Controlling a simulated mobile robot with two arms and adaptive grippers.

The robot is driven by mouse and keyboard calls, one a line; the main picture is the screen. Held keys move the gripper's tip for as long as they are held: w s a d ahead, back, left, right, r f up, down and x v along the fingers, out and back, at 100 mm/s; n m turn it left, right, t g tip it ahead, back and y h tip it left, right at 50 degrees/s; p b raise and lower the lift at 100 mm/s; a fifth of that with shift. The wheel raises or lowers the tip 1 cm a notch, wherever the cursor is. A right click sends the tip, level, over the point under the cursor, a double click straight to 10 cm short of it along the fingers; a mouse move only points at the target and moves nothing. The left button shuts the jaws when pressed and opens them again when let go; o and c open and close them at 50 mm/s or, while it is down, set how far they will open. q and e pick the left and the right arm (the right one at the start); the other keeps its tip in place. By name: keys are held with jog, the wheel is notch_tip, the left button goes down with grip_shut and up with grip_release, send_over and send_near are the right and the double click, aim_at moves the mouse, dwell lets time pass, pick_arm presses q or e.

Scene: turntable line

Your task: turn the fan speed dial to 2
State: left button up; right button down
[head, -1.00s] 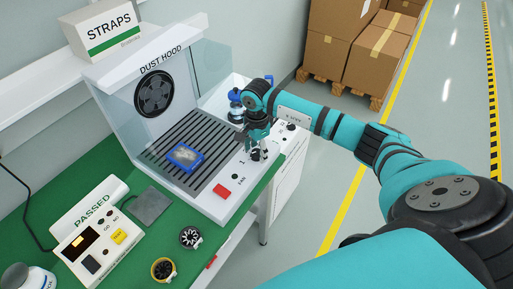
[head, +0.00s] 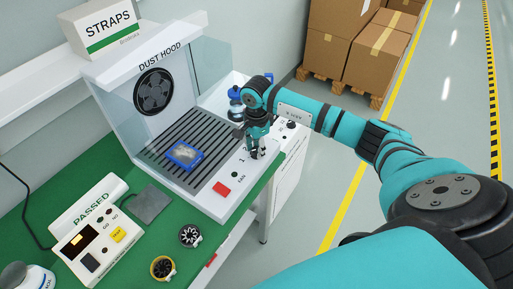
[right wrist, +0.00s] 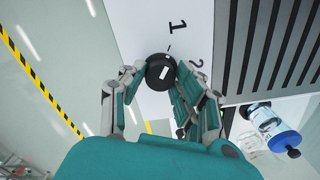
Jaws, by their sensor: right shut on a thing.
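The dust hood (head: 148,180) stands on the green bench and has a white front panel with the fan controls. In the right wrist view the fan speed dial (right wrist: 155,84) is a round black knob with a white mark on its face. A printed 1 and part of a 2 show on the panel beside it. My right gripper (right wrist: 158,74) has its fingers on both sides of the dial and is shut on it. In the head view my right gripper (head: 257,151) covers most of the dial, so its setting is unclear there. My left gripper is out of view.
A red button (head: 221,188) sits on the panel left of the dial. A blue-framed part (head: 184,155) lies on the hood's slatted grille. A blue-capped bottle (right wrist: 268,122) stands near the hood. Cartons (head: 375,58) are stacked behind; the floor at right is open.

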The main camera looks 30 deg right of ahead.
jog(key=m+b, duration=0.2)
jog(key=m, duration=0.1)
jog(key=shift+f, duration=0.1)
jog(key=m+b, duration=0.1)
jog(key=m, duration=0.1)
jog(key=shift+m, duration=0.4)
jog(key=m+b, duration=0.2)
jog(key=m, duration=0.3)
jog(key=shift+r, duration=0.2)
jog(key=c, duration=0.9)
grip_release()
jog(key=shift+f, duration=0.1)
jog(key=shift+c, duration=0.2)
notch_tip(320, 180, up, 12)
